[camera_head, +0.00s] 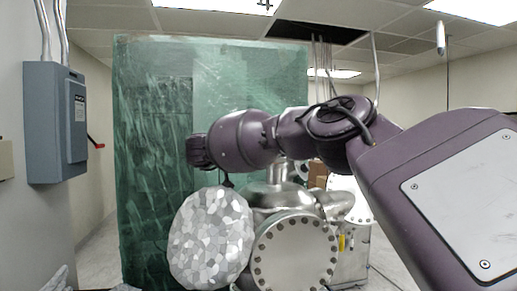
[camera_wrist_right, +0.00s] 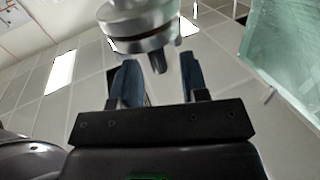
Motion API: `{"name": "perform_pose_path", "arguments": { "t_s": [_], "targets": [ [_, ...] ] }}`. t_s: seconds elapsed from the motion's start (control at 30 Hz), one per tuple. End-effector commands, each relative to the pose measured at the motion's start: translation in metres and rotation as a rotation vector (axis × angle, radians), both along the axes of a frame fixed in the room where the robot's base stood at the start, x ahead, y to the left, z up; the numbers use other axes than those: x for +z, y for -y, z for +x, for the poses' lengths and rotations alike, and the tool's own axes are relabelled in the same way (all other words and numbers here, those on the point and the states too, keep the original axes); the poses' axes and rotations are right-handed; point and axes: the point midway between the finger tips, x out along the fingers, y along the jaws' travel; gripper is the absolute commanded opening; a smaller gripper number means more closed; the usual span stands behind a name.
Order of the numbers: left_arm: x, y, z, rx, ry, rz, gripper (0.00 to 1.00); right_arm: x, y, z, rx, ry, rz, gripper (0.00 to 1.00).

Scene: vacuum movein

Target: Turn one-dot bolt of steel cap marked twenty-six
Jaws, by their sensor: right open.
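My right arm reaches across the head view from the right, above the steel vessel. In the right wrist view my right gripper (camera_wrist_right: 159,76) is open, with two blue fingers apart. A shiny round steel piece (camera_wrist_right: 140,25) with a rim is beyond the fingertips. A small dark stub (camera_wrist_right: 157,62), perhaps a bolt, points down between the fingertips; contact cannot be told. In the head view a round steel flange (camera_head: 296,256) with bolts around its edge faces me. No number or dot marking is readable. My left gripper is not in view.
A rounded, grey-and-white patterned object (camera_head: 211,240) stands left of the flange. A tall green translucent panel (camera_head: 150,150) rises behind. A grey electrical box (camera_head: 52,122) hangs on the left wall. Steel piping (camera_head: 345,200) is on the right.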

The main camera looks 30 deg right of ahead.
Motion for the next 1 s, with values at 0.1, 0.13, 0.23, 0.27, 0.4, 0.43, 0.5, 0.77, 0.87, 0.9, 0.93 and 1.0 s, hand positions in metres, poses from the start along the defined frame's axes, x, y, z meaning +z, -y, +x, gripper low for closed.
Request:
{"name": "perform_pose_path", "arguments": {
  "t_s": [0.1, 0.13, 0.23, 0.27, 0.4, 0.43, 0.5, 0.77, 0.87, 0.9, 0.93, 1.0],
  "targets": [
    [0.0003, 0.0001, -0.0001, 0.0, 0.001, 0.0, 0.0, 0.0, -0.0001, 0.0, 0.0, 0.0, 0.0, 0.32],
    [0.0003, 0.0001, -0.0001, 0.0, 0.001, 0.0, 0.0, 0.0, -0.0002, 0.0, 0.0, 0.0, 0.0, 0.27],
    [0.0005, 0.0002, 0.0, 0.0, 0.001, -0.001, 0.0, 0.0, -0.0002, 0.0, 0.0, 0.0, 0.0, 0.12],
    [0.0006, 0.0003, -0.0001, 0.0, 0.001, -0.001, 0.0, 0.0, -0.0002, 0.0, 0.0, 0.0, 0.0, 0.07],
    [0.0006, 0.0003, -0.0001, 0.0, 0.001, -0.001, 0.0, 0.0, -0.0003, 0.0, 0.0, 0.0, 0.0, 0.0],
    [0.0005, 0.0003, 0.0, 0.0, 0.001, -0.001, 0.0, 0.0001, -0.0002, -0.0001, 0.001, 0.0, 0.0, 0.0],
    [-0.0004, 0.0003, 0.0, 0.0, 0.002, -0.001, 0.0, 0.0002, 0.0, -0.0003, 0.011, 0.001, 0.0, 0.0],
    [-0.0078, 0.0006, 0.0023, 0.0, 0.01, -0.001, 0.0, -0.0001, 0.0013, -0.0032, 0.152, 0.003, -0.006, 0.0],
    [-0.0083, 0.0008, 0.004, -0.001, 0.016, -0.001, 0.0, -0.0002, 0.0019, -0.0042, 0.223, 0.005, -0.006, 0.0],
    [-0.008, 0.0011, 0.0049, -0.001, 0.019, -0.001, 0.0, -0.0002, 0.002, -0.0048, 0.251, 0.004, -0.006, 0.0],
    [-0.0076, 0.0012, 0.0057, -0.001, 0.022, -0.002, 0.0, 0.0002, 0.0022, -0.0052, 0.272, 0.006, -0.007, 0.0],
    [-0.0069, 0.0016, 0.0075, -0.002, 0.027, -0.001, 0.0, 0.0, 0.0024, -0.0058, 0.318, 0.006, -0.009, 0.0]
  ]
}}
